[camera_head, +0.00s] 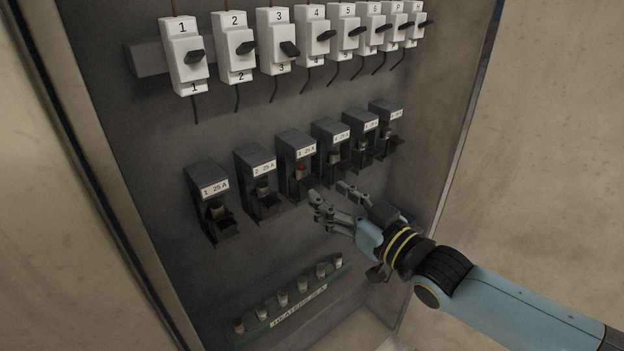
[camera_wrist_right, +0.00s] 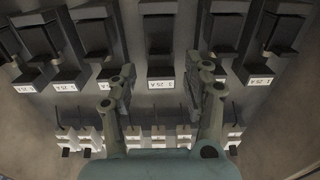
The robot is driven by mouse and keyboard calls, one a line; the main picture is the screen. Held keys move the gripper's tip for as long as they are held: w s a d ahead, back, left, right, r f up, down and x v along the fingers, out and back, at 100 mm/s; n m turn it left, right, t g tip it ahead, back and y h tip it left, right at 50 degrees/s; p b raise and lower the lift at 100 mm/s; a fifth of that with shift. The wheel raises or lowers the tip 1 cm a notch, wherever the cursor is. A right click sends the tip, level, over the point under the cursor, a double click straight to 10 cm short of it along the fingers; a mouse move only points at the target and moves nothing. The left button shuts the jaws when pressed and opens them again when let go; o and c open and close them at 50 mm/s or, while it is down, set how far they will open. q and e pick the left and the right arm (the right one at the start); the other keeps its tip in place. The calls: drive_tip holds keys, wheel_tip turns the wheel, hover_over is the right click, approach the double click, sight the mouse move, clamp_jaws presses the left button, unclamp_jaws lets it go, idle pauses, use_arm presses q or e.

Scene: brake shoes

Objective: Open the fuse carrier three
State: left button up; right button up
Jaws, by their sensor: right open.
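Fuse carrier three (camera_head: 296,146) is a dark block with a white label, in the middle row of the cabinet. A small red spot (camera_head: 300,169) shows on the fuse in it. Its lower black part is partly hidden behind my fingers. My right gripper (camera_head: 327,192) is open and empty, just below and right of this carrier in the head view. In the right wrist view the fingers of the gripper (camera_wrist_right: 166,76) are spread on either side of an upside-down label (camera_wrist_right: 161,85), with a dark carrier (camera_wrist_right: 159,32) beyond. Contact cannot be told. My left gripper is out of view.
Neighbouring fuse carriers (camera_head: 255,160) stand close on both sides. A row of white numbered breakers (camera_head: 235,45) with black levers is above. A green rack (camera_head: 342,283) with several spare fuses is below. The cabinet's side wall (camera_head: 440,110) rises on the right.

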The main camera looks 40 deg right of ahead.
sight(316, 185)
drive_tip(key=w, duration=0.4)
drive_tip(key=shift+w+a+r+p, duration=0.1)
drive_tip(key=shift+w+a+p, duration=0.05)
drive_tip(key=shift+w+p, duration=0.15)
drive_tip(key=shift+w, duration=0.6)
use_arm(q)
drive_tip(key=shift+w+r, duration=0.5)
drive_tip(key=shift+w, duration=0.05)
